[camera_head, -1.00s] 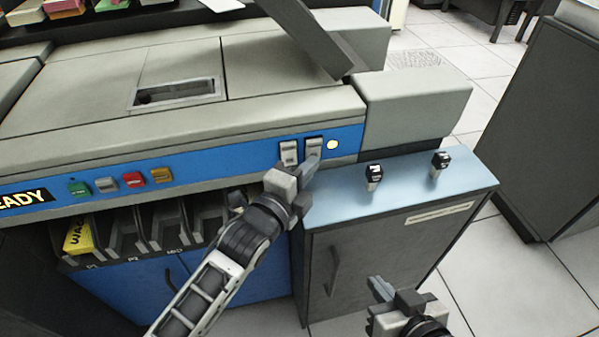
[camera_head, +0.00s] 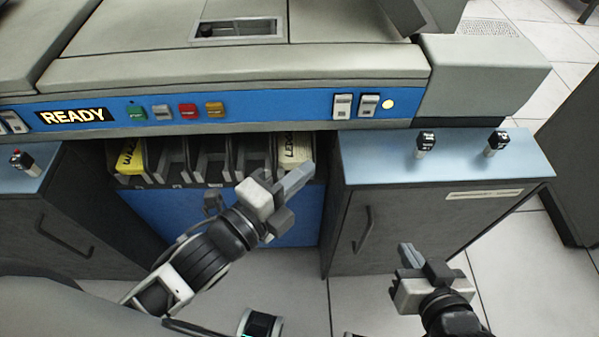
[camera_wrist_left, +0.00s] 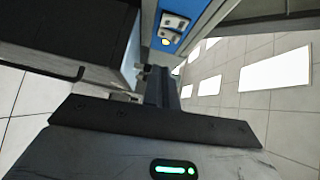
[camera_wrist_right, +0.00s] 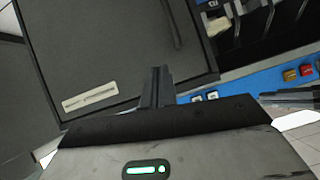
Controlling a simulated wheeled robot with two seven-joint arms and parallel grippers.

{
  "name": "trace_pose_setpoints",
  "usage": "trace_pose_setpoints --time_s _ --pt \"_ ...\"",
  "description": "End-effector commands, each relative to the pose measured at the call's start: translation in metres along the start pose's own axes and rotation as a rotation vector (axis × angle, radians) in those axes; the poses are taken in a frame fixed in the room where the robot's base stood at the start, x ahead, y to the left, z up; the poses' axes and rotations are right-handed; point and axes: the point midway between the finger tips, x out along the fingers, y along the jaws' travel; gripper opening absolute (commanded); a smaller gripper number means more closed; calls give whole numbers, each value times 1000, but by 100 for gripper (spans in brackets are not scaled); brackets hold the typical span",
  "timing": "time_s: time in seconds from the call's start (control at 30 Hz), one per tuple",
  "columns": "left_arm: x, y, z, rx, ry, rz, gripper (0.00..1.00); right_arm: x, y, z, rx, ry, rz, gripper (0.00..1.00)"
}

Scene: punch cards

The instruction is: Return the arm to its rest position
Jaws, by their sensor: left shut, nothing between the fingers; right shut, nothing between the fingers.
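My left gripper (camera_head: 292,185) is shut and empty in the head view. It hangs in front of the card slots under the blue panel, clear of the machine. Its shut fingers also show in the left wrist view (camera_wrist_left: 163,85). My right gripper (camera_head: 422,262) is shut and empty, lower right, in front of the grey right cabinet (camera_head: 420,225). Its fingers show in the right wrist view (camera_wrist_right: 157,88). Neither gripper touches anything that I can see.
The machine's blue panel (camera_head: 290,107) carries a READY sign (camera_head: 72,116), coloured buttons and two white rocker switches (camera_head: 355,105). Small knobs (camera_head: 426,143) stand on the right cabinet's blue top. A yellow card stack (camera_head: 131,157) sits in the left slot. Tiled floor (camera_head: 360,300) is open below.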

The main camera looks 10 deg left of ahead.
Motion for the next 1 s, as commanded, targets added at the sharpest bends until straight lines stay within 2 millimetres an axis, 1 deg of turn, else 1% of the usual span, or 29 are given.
trace_pose_setpoints --time_s 0.53,0.63,0.67,0.77,0.8,0.87,0.9,1.0 --pt "-2 0 0 -1 0 0 0 0 0 -3 -1 6 0 0" --pt "-3 2 2 -55 -13 15 0 -2 0 -5 -2 6 0 0" --pt "-4 3 4 -101 -24 27 0 -2 -1 -6 -3 6 0 0" --pt "-12 15 13 -367 -98 92 0 -6 -1 -12 -8 3 3 0" --pt "-16 22 18 -511 -143 122 0 -8 -1 -14 -11 1 5 0" --pt "-26 34 24 -743 -221 162 0 -9 -1 -16 -17 -3 9 0" --pt "-33 42 28 -896 -276 184 0 -10 -1 -18 -20 -5 11 0" --pt "-51 62 33 -1238 -415 216 0 -10 0 -18 -28 -15 15 0"
